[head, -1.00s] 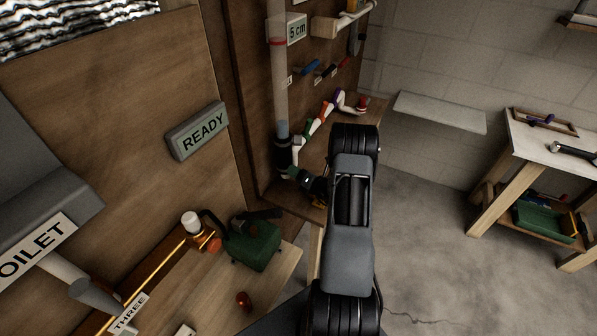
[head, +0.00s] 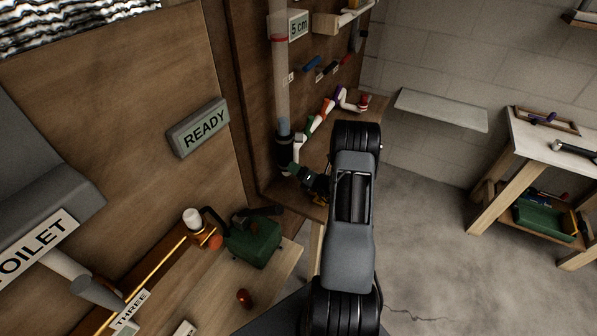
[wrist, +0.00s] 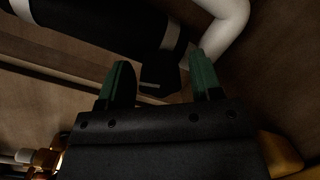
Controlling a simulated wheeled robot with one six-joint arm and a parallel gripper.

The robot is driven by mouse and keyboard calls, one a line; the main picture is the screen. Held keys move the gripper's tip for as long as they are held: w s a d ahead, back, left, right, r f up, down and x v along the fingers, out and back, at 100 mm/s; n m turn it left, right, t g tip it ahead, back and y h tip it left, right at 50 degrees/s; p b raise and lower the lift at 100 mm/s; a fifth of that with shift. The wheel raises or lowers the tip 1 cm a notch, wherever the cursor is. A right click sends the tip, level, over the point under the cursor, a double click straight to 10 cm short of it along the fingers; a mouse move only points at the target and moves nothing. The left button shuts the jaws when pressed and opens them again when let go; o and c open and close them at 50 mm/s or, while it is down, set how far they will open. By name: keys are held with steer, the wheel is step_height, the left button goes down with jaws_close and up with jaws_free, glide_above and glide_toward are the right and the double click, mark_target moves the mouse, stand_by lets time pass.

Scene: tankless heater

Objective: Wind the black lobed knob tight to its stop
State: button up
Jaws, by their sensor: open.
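A dark, blocky piece that looks like the black lobed knob (wrist: 158,82) shows between my fingers in the wrist view. It sits beside a black cylinder with a grey band (wrist: 100,28); its lobes are too dark to make out. My gripper (wrist: 162,80) is open, with one green fingertip on each side of the dark piece. I cannot tell whether either finger touches it. In the head view my gripper (head: 293,168) is at the black lower end of the clear tube (head: 281,90), and the knob is hidden there.
A white pipe (wrist: 230,28) bends close by the right finger. Coloured valve handles (head: 325,108) line the wall behind. A green box-like object (head: 252,241) stands on the wooden bench at lower left. The floor to the right is open.

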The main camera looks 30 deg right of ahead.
steer(key=shift+v, duration=2.3)
